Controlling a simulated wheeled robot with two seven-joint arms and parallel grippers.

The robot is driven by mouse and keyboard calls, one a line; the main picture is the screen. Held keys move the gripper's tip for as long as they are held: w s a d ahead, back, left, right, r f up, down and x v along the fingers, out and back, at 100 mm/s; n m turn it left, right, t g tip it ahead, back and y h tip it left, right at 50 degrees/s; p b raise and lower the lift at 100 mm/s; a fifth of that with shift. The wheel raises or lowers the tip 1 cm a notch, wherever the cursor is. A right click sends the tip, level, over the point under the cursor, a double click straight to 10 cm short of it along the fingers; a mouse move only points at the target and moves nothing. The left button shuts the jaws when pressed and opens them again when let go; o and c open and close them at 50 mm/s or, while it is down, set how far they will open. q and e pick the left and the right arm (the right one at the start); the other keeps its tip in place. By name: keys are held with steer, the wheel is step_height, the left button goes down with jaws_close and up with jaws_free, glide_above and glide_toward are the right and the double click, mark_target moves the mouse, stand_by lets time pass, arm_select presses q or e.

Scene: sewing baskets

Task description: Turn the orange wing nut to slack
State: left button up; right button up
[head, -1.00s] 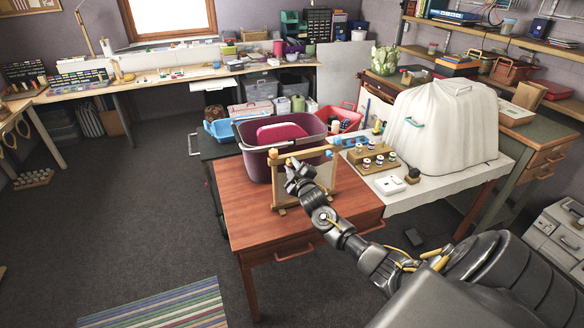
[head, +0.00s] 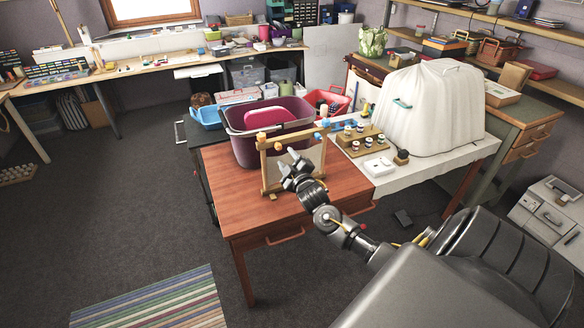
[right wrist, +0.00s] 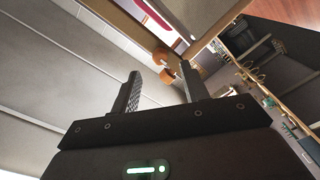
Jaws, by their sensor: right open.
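A wooden frame (head: 264,176) stands upright on the red-brown table, with a crossbar along its top. A small orange wing nut (head: 278,146) sits on the crossbar near its left end. My right gripper (head: 289,166) is just below and in front of the crossbar. In the right wrist view it (right wrist: 161,72) is open, fingers apart, with no visible contact with the nut. My left gripper is out of view.
A purple tub (head: 237,139) with a pink item inside stands close behind the frame. Blue pieces (head: 317,136) sit near the crossbar's right end. A spool rack (head: 360,143), a white box (head: 378,166) and a white-covered bulk (head: 430,110) are to the right. The table's front left (head: 225,190) is clear.

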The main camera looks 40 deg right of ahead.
steer(key=shift+b+v, duration=0.35)
steer(key=shift+v, duration=1.95)
